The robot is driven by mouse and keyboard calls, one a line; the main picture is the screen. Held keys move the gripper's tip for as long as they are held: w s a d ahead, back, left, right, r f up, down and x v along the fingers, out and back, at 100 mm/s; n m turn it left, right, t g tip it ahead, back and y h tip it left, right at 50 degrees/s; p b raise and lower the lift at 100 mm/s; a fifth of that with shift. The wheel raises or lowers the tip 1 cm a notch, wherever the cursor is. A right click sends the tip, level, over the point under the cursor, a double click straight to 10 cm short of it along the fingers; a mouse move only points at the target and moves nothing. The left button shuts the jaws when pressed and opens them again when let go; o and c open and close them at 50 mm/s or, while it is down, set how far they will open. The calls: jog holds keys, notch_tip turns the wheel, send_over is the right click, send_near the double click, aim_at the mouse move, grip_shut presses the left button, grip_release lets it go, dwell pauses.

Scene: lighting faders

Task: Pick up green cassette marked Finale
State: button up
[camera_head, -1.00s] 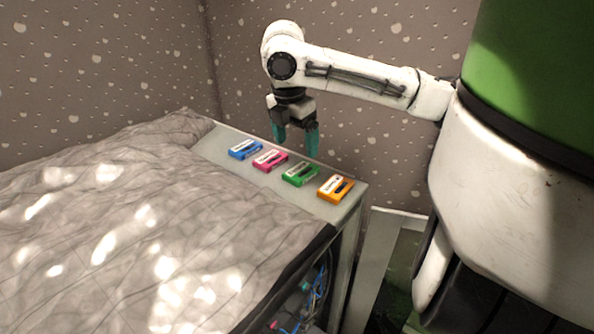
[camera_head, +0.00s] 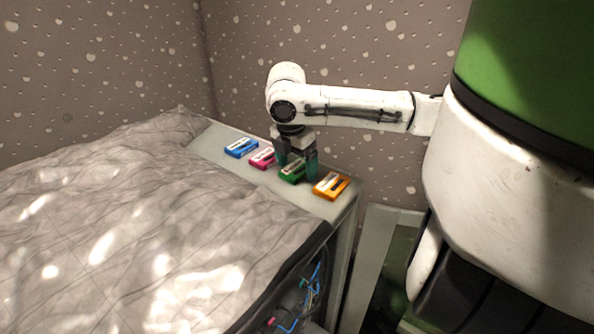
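The green cassette (camera_head: 292,172) with a pale label lies on the grey panel, third in a row of cassettes; its label text is too small to read.
A pink cassette (camera_head: 262,158) and a blue cassette (camera_head: 241,147) lie left of the green one. An orange cassette (camera_head: 331,186) lies close on its right. A grey cloth (camera_head: 120,215) covers the desk in front. Cables (camera_head: 312,285) hang below the panel.

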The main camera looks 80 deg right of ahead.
jog(key=c, duration=1.1)
jog(key=shift+r, duration=0.15)
